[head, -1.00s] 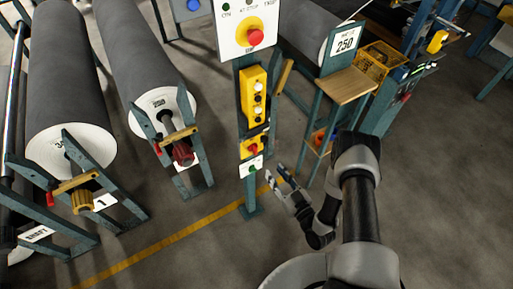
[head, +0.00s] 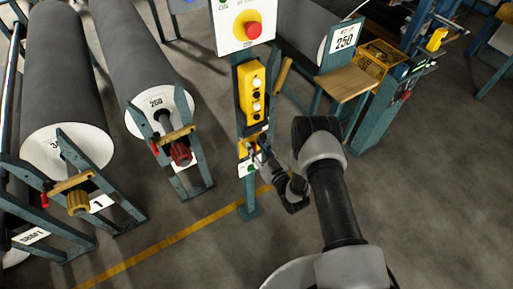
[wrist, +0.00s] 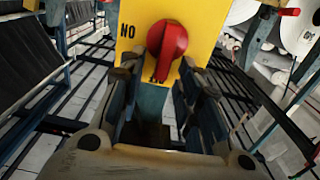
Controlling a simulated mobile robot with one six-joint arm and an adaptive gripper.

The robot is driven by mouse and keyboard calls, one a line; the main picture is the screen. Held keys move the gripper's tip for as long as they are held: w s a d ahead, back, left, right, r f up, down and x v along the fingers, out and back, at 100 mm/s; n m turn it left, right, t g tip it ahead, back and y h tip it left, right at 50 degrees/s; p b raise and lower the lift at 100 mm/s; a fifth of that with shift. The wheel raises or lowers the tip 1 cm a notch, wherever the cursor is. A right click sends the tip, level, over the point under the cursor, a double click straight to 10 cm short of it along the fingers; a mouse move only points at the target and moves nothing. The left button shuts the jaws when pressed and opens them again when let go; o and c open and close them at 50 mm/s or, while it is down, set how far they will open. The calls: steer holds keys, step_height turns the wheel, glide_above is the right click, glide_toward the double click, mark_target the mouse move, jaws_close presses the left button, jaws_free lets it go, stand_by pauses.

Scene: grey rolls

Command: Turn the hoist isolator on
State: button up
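The hoist isolator is a yellow box (head: 243,147) low on the teal post, below the yellow button pendant. My gripper (head: 257,157) is right in front of it and hides most of it. In the wrist view the yellow face (wrist: 205,22) fills the top, with a red rotary knob (wrist: 168,42) whose handle points down in the picture, slightly tilted. Letters reading "NO" stand left of the knob; lettering below it is partly hidden. My gripper (wrist: 160,78) is open, one finger on each side of the knob handle. I cannot tell whether either finger touches it.
The yellow pendant (head: 252,90) and a white panel with a red emergency stop (head: 252,29) are above on the post. A small white label (head: 243,170) is below. Grey rolls (head: 137,50) on stands are left. A wooden shelf (head: 343,84) is right. The floor at right is clear.

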steer(key=shift+c, duration=0.2)
jaws_close()
steer(key=shift+d+m, duration=0.1)
steer(key=shift+m, duration=0.3)
steer(key=f+m+b, duration=0.1)
steer(key=m+b, duration=0.1)
steer(key=m, duration=0.3)
steer(key=w+d+f+m+b, duration=0.1)
steer(key=m+b, duration=0.2)
steer(key=m, duration=0.3)
steer(key=d+f+m+b, duration=0.1)
steer(key=m+b, duration=0.1)
steer(key=m, duration=0.4)
steer(key=shift+w+d+f+b, duration=0.15)
steer(key=shift+w+d+b, duration=0.1)
steer(key=shift+w+b, duration=0.15)
stand_by(0.4)
steer(key=shift+o, duration=0.2)
jaws_free()
